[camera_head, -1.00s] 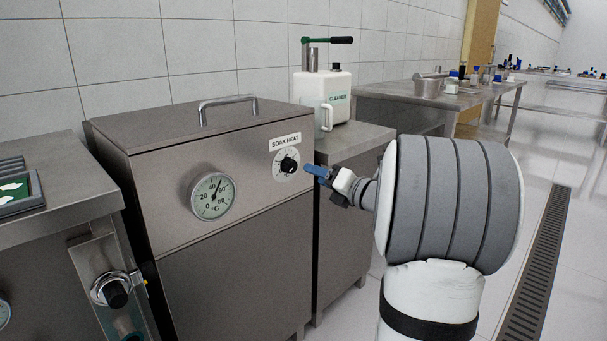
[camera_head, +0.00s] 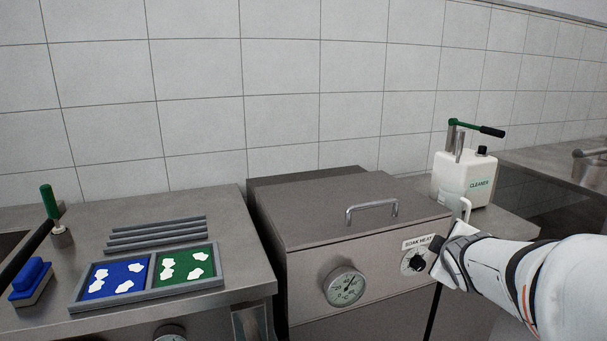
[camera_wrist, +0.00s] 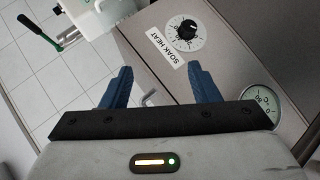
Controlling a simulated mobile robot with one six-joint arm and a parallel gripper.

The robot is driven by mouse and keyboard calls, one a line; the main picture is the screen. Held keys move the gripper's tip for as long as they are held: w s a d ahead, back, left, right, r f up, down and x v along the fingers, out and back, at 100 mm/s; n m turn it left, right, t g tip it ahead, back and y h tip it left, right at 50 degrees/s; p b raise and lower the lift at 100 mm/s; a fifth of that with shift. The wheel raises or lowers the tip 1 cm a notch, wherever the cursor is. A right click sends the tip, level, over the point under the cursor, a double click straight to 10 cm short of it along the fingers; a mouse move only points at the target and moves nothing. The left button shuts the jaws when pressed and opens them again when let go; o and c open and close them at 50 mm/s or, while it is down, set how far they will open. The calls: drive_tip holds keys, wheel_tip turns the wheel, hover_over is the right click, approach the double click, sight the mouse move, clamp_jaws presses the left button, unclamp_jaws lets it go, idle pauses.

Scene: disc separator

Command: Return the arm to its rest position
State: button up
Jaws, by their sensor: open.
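My gripper (camera_wrist: 162,80) is open in the wrist view, its two blue fingers spread with nothing between them. The black SOAK HEAT knob (camera_wrist: 187,29) is beyond the fingers, near the right finger and apart from it in that view. In the head view my white arm comes in from the right. Its end is close to the knob (camera_head: 417,263) on the steel soak tank (camera_head: 300,275). The fingers are hard to make out there.
A dial thermometer (camera_head: 345,286) and a lid handle (camera_head: 371,211) are on the tank. A white cleaner container (camera_head: 464,178) with a green-black lever stands behind my arm. On the left bench are a partitioned tray (camera_head: 147,291), a blue brush (camera_head: 31,281) and a green-handled tool (camera_head: 50,203).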

drive_tip(key=s+a+r+m+g+y+p, duration=0.2)
drive_tip(key=s+a+r+m+g+p, duration=0.1)
drive_tip(key=s+a+p, duration=0.4)
drive_tip(key=s+a+r+m+g+y+p, duration=0.1)
drive_tip(key=s+a+r+m+g+p, duration=0.2)
drive_tip(key=s, duration=1.1)
drive_tip(key=a+m+g+p, duration=0.2)
drive_tip(key=a+m+p, duration=0.2)
drive_tip(key=shift+a+r+g+y, duration=0.2)
drive_tip(key=shift+r+g+y, duration=0.15)
drive_tip(key=shift+g+y, duration=0.05)
drive_tip(key=shift+c, duration=0.4)
